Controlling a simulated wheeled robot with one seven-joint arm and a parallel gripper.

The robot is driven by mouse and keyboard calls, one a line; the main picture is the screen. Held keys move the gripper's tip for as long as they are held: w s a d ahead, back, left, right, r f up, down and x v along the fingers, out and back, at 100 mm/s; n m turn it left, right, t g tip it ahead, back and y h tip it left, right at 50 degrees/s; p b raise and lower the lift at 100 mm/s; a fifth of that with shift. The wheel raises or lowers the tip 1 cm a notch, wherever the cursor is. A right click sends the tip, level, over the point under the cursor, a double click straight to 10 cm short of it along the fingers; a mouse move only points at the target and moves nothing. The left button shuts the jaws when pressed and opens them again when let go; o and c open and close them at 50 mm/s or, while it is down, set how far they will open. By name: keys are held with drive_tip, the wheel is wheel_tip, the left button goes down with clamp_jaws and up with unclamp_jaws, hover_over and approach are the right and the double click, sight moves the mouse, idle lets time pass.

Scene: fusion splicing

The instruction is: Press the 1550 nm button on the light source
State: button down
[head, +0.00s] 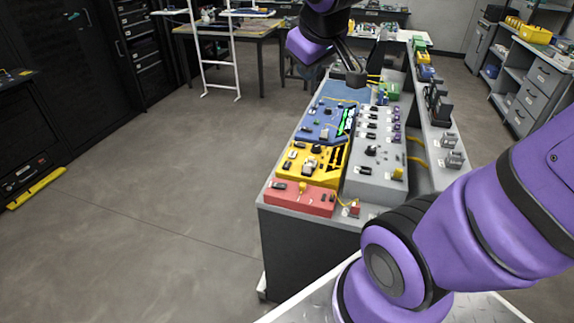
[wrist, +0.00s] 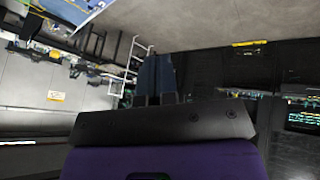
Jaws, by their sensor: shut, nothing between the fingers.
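My gripper (head: 356,78) hangs over the far end of the workbench, its fingers shut and empty, above and apart from the instruments. In the wrist view its fingertips (wrist: 155,98) show at the edge of the dark gripper body. On the bench are a red unit (head: 300,199) at the near end, a yellow unit (head: 312,163) behind it and a blue unit (head: 322,118) farther back. Their labels are too small to read, so I cannot tell which is the light source or which button is 1550 nm.
A long grey panel (head: 362,185) with several knobs and connectors lies right of the coloured units. A raised shelf (head: 432,147) carries small devices along the right. Yellow cables loop between them. The floor (head: 170,200) left of the bench is clear. Drawer cabinets (head: 535,80) stand far right.

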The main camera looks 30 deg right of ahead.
drive_tip(key=w+d+f+n, duration=0.2)
drive_tip(key=w+d+f, duration=0.2)
drive_tip(key=w, duration=0.4)
drive_tip(key=n+t+y, duration=0.3)
drive_tip(key=n+y, duration=0.2)
drive_tip(key=n, duration=0.4)
hover_over(287, 165)
wheel_tip(287, 165, down, 26)
drive_tip(key=shift+f, duration=0.35)
drive_tip(key=shift+f, duration=4.4)
drive_tip(key=shift+f, duration=0.2)
drive_tip(key=shift+f, duration=0.2)
